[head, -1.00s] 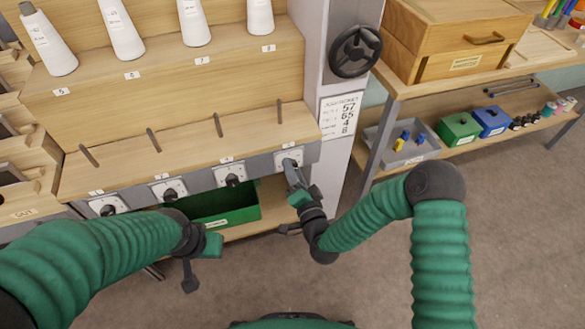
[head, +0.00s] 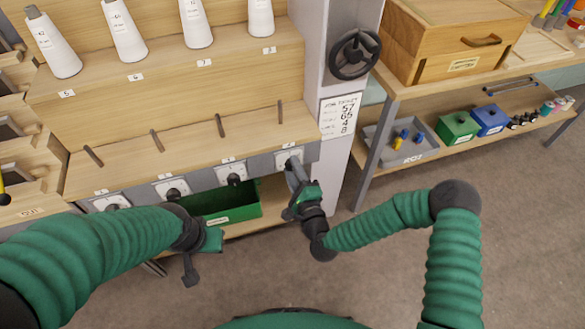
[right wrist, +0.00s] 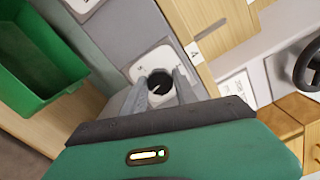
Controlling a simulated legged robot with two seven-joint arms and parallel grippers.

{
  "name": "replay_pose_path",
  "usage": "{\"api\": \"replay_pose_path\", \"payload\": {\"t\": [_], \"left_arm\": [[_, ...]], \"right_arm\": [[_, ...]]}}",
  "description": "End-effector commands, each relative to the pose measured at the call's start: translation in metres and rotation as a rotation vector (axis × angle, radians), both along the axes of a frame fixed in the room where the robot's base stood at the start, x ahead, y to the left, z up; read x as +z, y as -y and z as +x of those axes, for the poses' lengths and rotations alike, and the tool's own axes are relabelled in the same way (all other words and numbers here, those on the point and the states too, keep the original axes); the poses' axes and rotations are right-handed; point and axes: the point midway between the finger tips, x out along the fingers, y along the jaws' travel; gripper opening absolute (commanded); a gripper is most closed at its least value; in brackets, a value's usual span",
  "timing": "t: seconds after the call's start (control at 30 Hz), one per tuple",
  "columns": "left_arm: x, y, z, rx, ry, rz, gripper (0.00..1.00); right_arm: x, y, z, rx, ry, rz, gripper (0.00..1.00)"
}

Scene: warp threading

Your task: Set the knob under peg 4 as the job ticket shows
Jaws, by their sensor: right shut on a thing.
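The knob under peg 4 is the rightmost on the grey rail; it shows as a black disc (right wrist: 160,84) with a pale pointer line on a white plate (right wrist: 146,67) in the right wrist view. My right gripper (head: 292,166) is shut on this knob, one finger on each side. In the head view the gripper largely hides the knob. Peg 4 (head: 281,111) stands on the ledge above. The job ticket (head: 340,116) hangs on the grey post, with large figures in rows; its small print is unreadable. My left gripper (head: 200,250) hangs before the rail, away from the knobs; its jaws are unclear.
Other knobs (head: 234,179) sit along the rail to the left. A green bin (head: 225,209) stands below it. A black handwheel (head: 355,54) is on the post. To the right, a shelf holds a grey tray (head: 425,152) and small boxes. The floor in front is clear.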

Motion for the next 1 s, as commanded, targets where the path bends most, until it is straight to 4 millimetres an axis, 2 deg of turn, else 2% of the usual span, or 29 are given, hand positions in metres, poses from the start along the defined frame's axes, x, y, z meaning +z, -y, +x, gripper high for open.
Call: {"api": "replay_pose_path", "payload": {"t": [0.4, 0.93, 0.97, 1.0], "left_arm": [[0.0015, 0.0, 0.0001, 0.0, 0.0, 0.0, 0.0], [0.0013, 0.0, 0.0, 0.0, 0.0, 0.0, 0.0], [0.0013, 0.0, 0.0, 0.0, 0.0, 0.0, 0.0], [0.0013, 0.0, 0.0, 0.0, 0.0, 0.0, 0.0]], "right_arm": [[-0.0053, 0.0035, 0.0004, -0.008, -0.07, 0.179, 0.0], [-0.0069, 0.0035, -0.0002, -0.008, -0.08, 0.201, 0.0], [-0.007, 0.0034, -0.0002, -0.007, -0.08, 0.201, 0.36], [-0.007, 0.0033, -0.0003, -0.007, -0.08, 0.201, 0.41]]}}
